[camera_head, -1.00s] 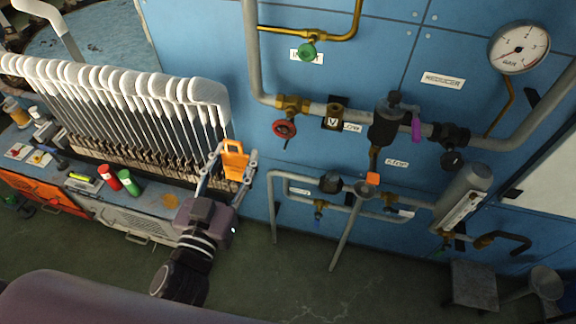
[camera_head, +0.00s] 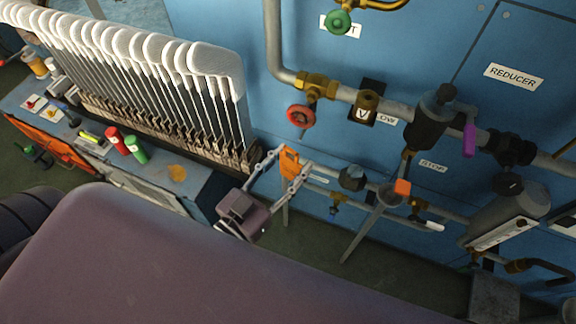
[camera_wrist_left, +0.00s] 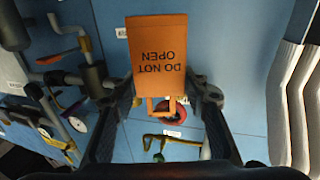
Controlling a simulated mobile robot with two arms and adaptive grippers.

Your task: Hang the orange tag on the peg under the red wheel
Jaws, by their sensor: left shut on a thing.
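The orange tag (camera_head: 289,162) is held upright between the fingertips of my left gripper (camera_head: 292,167). The left wrist view shows the tag (camera_wrist_left: 158,55) with the words "DO NOT OPEN" upside down, between the fingers of my left gripper (camera_wrist_left: 165,96). The red wheel (camera_head: 301,116) sits on the grey pipe, above and slightly right of the tag in the head view. In the left wrist view, the red wheel (camera_wrist_left: 172,114) shows partly behind the tag's loop end. A small dark peg (camera_head: 302,133) shows just below the wheel. My right gripper is out of view.

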